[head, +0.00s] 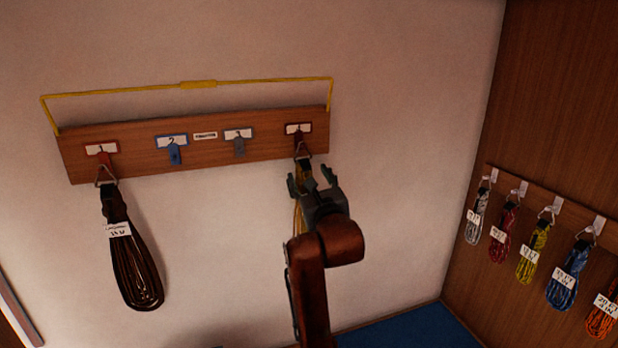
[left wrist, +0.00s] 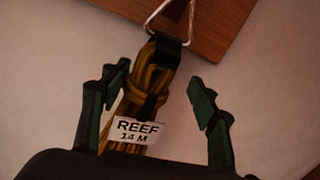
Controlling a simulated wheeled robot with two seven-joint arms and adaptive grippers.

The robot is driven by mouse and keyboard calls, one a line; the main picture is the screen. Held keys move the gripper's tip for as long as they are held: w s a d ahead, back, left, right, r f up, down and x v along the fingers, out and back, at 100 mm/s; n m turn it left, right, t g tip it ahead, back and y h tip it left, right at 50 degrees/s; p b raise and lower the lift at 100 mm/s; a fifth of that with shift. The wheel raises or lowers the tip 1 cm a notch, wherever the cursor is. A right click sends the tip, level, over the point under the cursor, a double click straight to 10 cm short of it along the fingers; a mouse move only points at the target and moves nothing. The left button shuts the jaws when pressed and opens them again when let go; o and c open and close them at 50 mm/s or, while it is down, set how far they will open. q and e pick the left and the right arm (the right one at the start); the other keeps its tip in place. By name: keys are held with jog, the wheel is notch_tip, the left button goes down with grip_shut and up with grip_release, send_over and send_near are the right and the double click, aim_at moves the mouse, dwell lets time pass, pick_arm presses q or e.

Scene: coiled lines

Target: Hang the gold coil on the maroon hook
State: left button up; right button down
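The maroon hook (head: 298,137) is the rightmost on the wooden wall board, under plate 4. The gold coil (head: 298,218) hangs below it, and its metal ring (head: 303,150) appears to be over the hook. My left gripper (head: 312,180) is open in front of the coil and hides much of it. In the left wrist view, the coil (left wrist: 152,75) shows its ring (left wrist: 180,14), a black strap and a REEF 14 M label (left wrist: 137,131). The open fingers (left wrist: 160,103) stand on either side, apart from it at the right; contact at the left is unclear. The hook itself is outside that view.
A dark brown coil (head: 134,262) hangs on the red hook (head: 103,158) at the left. The blue hook (head: 174,154) and grey hook (head: 239,147) are bare. A yellow bar (head: 198,85) runs above the board (head: 208,152). Several coils hang on the right wall.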

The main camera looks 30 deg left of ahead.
pick_arm(q)
jog(key=shift+f, duration=0.1)
jog(key=v, duration=0.8)
